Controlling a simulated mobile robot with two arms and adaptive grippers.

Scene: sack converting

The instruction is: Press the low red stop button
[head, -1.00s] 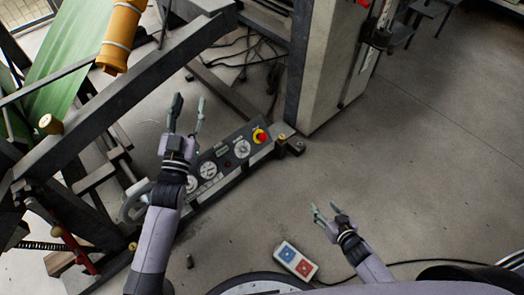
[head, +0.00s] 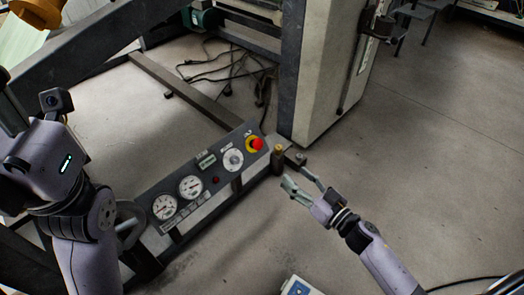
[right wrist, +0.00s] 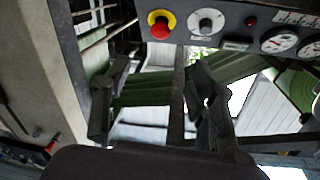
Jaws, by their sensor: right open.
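The red stop button (head: 257,144) sits on a yellow base at the far right end of the low sloping control panel (head: 150,190). In the right wrist view the button (right wrist: 159,30) is near the top, beyond the fingertips and to the upper side of them. My right gripper (head: 300,182) is open and empty, just right of the panel's end, apart from the button. Its two spread fingers also show in the right wrist view (right wrist: 155,95). My left arm fills the left edge of the head view, and its gripper is not clearly seen there.
The panel also carries a dial (head: 233,160), gauges (head: 190,187) and a small dark red lamp (head: 215,180). A grey machine column (head: 325,80) rises behind. The floor at right is open.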

